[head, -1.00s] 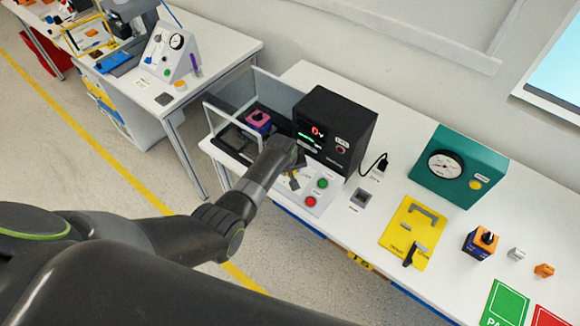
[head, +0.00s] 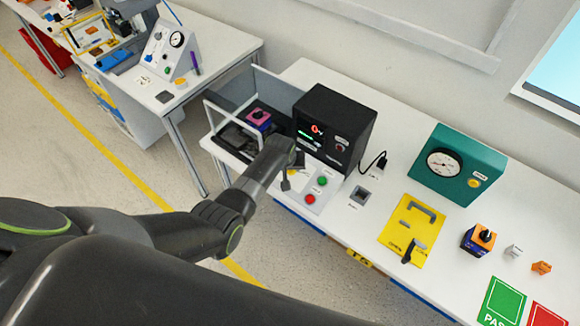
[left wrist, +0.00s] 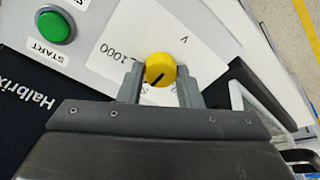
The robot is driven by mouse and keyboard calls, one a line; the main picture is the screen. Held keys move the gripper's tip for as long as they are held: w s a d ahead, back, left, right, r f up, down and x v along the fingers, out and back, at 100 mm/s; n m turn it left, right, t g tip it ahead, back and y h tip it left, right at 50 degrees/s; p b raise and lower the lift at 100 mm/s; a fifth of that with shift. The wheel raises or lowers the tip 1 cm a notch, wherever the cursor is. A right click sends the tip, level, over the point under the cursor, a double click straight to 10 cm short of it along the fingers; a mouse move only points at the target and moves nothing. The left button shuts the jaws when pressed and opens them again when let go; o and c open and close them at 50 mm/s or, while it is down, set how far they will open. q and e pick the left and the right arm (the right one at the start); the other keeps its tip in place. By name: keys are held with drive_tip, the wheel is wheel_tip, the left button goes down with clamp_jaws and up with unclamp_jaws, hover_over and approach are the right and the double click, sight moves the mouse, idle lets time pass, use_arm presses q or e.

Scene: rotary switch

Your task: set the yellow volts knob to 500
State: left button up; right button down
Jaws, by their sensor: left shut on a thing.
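The yellow volts knob (left wrist: 160,69) is round with a black pointer line. In the left wrist view it sits on a white scale plate (left wrist: 205,42) between my left gripper's fingers. My left gripper (left wrist: 160,88) is shut on it. The pointer line slants toward the lower left of that view. A "1000" mark and a "V" show on the plate; other marks are hidden by the fingers. In the head view my left gripper (head: 287,178) is low in front of the black tester (head: 336,125), and the knob is hidden or too small to tell. My right gripper is not in view.
A green button (head: 321,181) and a red button (head: 310,198) are close to my left gripper. A grey-framed bay with a purple block (head: 258,119) is left of the tester. A yellow plate with handles (head: 411,229) and a teal gauge box (head: 457,165) stand to the right.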

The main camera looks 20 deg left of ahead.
use_arm(q)
drive_tip(key=o, duration=0.6)
drive_tip(key=shift+o, duration=0.5)
drive_tip(key=shift+v, duration=0.9)
drive_tip(key=v, duration=1.5)
drive_tip(key=shift+r, duration=0.25)
drive_tip(key=shift+s, duration=0.15)
